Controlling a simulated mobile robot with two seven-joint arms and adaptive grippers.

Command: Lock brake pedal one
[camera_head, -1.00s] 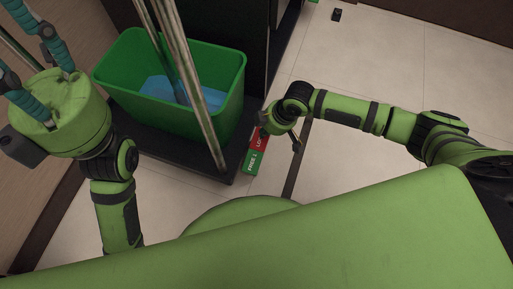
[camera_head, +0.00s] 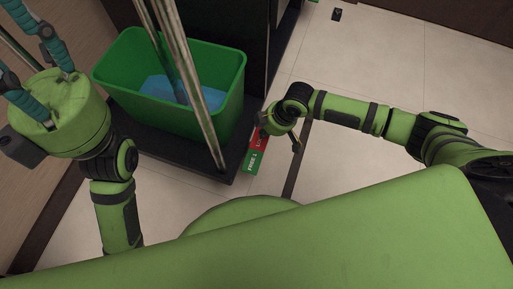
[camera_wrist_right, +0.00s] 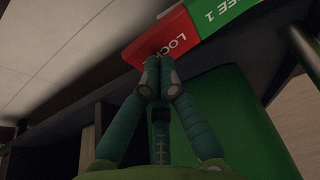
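Brake pedal one (camera_head: 254,160) is a two-part pedal at the corner of the dark cart base, with a green half marked "FREE 1" and a red half marked "LOCK". In the right wrist view the pedal's red half (camera_wrist_right: 182,32) is at the top centre. My right gripper (camera_wrist_right: 158,62) has its teal fingers together, empty, with the tips at the red half and apparently touching it. In the head view my right gripper (camera_head: 297,143) is beside the pedal and partly covers the red half. My left gripper (camera_head: 38,62) is open, fingers spread, far left.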

